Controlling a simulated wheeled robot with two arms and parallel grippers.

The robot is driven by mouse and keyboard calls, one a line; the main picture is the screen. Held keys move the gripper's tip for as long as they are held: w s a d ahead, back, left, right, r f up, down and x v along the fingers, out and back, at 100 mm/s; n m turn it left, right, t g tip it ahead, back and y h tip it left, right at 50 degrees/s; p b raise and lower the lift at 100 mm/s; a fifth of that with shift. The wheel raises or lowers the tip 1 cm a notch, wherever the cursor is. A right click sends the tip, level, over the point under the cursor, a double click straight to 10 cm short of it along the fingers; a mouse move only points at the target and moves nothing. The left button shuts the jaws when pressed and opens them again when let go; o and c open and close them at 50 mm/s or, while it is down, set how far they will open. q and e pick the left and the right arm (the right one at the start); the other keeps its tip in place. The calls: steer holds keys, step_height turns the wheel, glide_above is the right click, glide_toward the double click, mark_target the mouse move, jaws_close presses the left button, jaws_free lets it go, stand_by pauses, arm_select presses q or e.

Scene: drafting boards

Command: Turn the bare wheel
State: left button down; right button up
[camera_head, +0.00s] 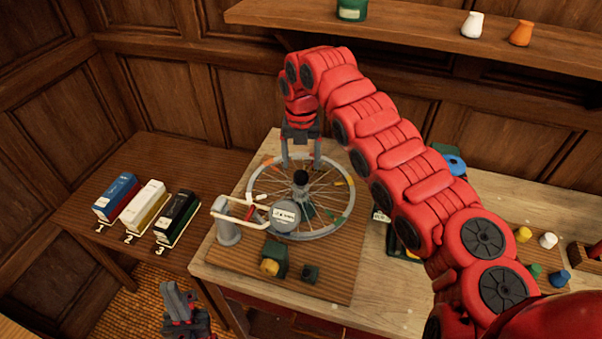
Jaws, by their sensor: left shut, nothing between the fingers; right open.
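The bare wheel (335,222) lies flat, with a pale rim, thin spokes and a dark hub (301,178). Its rim and spokes carry small orange, green and white marks. It sits over a brown wooden board (340,285) on the workbench. My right gripper (302,164) is open and points down at the wheel's far side, its two fingers apart near the far rim. I cannot tell whether they touch it. My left gripper (178,290) is shut and empty, low in front of the bench, away from the wheel.
A grey post with a pale frame (228,232) and a round grey disc (285,217) stand at the wheel's near left. Three numbered books or boxes (150,205) lie on the left table. Coloured pegs (547,240) stand at right.

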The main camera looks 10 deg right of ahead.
step_height(320, 180, up, 13)
steer(key=p, duration=0.4)
steer(key=shift+f, duration=0.15)
steer(key=shift+s, duration=0.1)
